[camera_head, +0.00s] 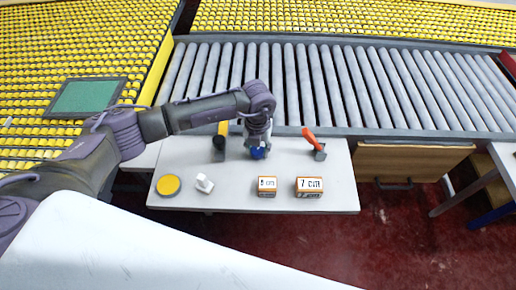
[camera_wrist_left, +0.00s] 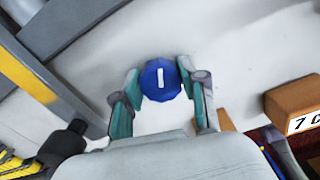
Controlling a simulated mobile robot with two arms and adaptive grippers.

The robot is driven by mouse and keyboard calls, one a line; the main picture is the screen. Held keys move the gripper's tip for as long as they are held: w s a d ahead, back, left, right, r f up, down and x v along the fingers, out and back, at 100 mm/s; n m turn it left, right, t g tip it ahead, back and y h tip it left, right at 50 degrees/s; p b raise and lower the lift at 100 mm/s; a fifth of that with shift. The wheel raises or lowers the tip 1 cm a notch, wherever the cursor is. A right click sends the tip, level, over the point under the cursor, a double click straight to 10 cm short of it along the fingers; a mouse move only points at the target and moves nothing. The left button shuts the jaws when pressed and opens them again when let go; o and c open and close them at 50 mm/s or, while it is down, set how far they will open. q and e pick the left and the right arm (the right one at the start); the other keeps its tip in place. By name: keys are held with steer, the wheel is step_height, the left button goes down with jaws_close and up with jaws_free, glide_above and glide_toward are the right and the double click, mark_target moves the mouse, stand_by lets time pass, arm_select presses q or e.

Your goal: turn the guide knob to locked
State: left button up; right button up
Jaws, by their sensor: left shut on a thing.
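The guide knob (camera_wrist_left: 160,80) is a blue faceted disc with a white bar on its top. In the left wrist view it sits between the two fingers of my left gripper (camera_wrist_left: 162,92), which is shut on it. The white bar points roughly along the length of the gripper. In the head view only a little of the blue knob (camera_head: 257,153) shows beneath my left gripper (camera_head: 258,146), on the white table. Any lock marking is not visible. My right gripper is not in view.
On the white table (camera_head: 230,198) stand a yellow disc (camera_head: 169,185), a small white piece (camera_head: 204,183), a 5 cm block (camera_head: 267,186) and a 7 cm block (camera_head: 309,187). An orange-handled lever (camera_head: 310,139) is right of the gripper. A roller conveyor (camera_head: 330,85) lies behind.

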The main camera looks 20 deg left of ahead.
mark_target(257, 149)
arm_select(q)
steer(key=n, duration=0.5)
steer(key=shift+n, duration=0.3)
steer(key=n+p, duration=0.1)
steer(key=n, duration=0.4)
steer(key=shift+a, duration=0.1)
steer(key=shift+n, duration=0.4)
steer(key=o, duration=1.1)
steer(key=shift+s, duration=0.1)
steer(key=shift+o, duration=0.2)
step_height(257, 149, up, 12)
